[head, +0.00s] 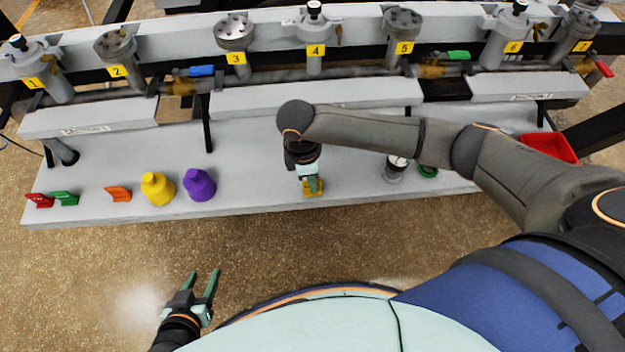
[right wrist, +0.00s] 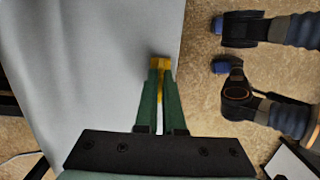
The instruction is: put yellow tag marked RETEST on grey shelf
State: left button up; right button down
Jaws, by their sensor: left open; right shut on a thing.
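The yellow tag (head: 313,188) is in my right gripper (head: 310,183), over the front part of the long grey shelf (head: 250,180). The right gripper points down and is shut on the tag. In the right wrist view the yellow tag (right wrist: 160,62) sits between the green fingertips (right wrist: 160,75), near the edge of the grey surface (right wrist: 100,80). I cannot read its marking or tell whether it touches the shelf. My left gripper (head: 204,273) is open and empty, in front of the shelf over the floor.
Left on the shelf are a red tag (head: 40,201), green tag (head: 65,198), orange tag (head: 118,193), yellow bottle (head: 157,190) and purple bottle (head: 199,186). A gauge (head: 395,170) and red bin (head: 548,148) are right. Numbered valves line the back. Shelf beside the tag is clear.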

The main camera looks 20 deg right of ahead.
jog(key=c, duration=1.5)
grip_release()
jog(key=shift+f, duration=0.15)
jog(key=o, duration=0.5)
